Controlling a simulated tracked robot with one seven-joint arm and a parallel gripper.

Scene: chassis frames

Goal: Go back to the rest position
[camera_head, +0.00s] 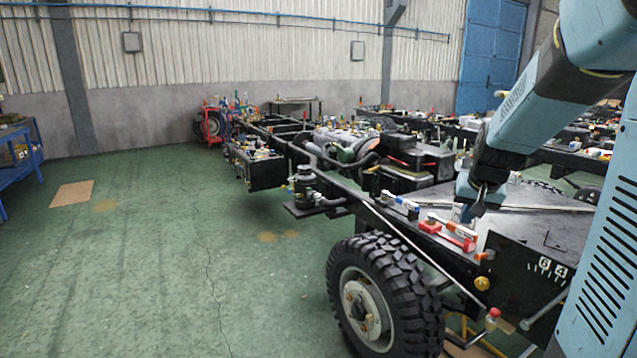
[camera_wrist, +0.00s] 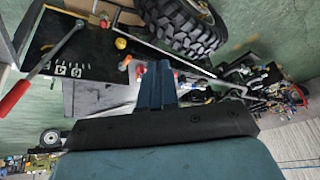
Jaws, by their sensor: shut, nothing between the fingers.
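My gripper (camera_head: 477,208) hangs over the black chassis frame near its front wheel, at the end of my blue arm. Its fingers are together with nothing between them. The wrist view shows the closed fingers (camera_wrist: 157,84) pointing toward the chassis. A red and white item (camera_head: 452,232) lies on the chassis just left of the gripper, and a blue and white item (camera_head: 400,204) lies farther left. I cannot tell from these views whether the fingertips touch anything.
The front tyre (camera_head: 385,295) stands below the gripper; it also shows in the wrist view (camera_wrist: 188,28). A red-handled tool (camera_wrist: 40,75) lies on the black panel. More chassis stand behind. A blue table (camera_head: 22,170) is at left. The green floor (camera_head: 150,270) is mostly clear.

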